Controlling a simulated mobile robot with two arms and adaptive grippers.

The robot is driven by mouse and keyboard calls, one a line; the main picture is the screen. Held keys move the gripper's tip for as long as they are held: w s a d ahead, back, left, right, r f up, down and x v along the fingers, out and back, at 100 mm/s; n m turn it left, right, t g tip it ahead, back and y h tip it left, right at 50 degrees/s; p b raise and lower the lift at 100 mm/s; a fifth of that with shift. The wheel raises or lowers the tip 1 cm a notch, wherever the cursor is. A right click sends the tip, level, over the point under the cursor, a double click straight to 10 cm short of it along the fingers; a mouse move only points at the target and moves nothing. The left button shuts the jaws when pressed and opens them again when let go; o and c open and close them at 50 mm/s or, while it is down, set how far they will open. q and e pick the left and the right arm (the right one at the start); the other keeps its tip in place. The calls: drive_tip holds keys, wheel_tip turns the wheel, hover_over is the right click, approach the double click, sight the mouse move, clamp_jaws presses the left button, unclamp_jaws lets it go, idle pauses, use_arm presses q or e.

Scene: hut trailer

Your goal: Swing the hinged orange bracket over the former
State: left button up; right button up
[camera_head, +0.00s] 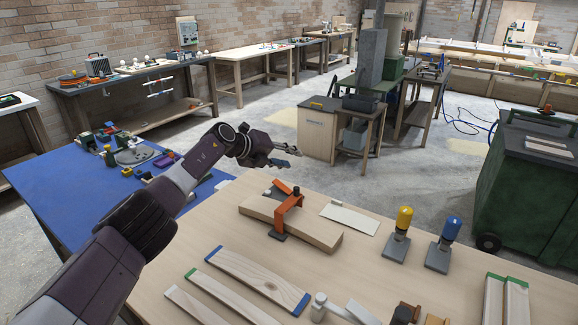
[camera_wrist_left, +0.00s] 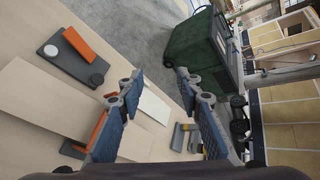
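The orange bracket (camera_head: 288,206) stands at the pale wooden former (camera_head: 312,232) on the workbench, with a small dark grey foot (camera_head: 278,237) at the near side. Its upper part rises above the former and reaches toward the far side; I cannot tell whether it touches the wood. My left gripper (camera_head: 292,157) is in the air beyond the former's left end, apart from the bracket. In the left wrist view the gripper (camera_wrist_left: 162,82) is open, with nothing between its fingers. An orange part (camera_wrist_left: 98,128) shows there beside the left finger, partly hidden. My right gripper is out of view.
A white sheet (camera_head: 350,218) lies right of the former. Yellow-topped (camera_head: 404,219) and blue-topped (camera_head: 452,230) upright pieces stand farther right. Long boards (camera_head: 250,276) lie in front. A blue-topped table (camera_head: 60,187) adjoins at left; a green cart (camera_head: 530,185) stands beyond the bench.

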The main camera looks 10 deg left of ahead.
use_arm(q)
drive_tip(key=shift+r, duration=0.25)
idle(0.3)
drive_tip(key=shift+a, duration=0.15)
drive_tip(key=v, duration=1.1)
drive_tip(key=shift+s+a+r, duration=0.2)
drive_tip(key=shift+s, duration=0.1)
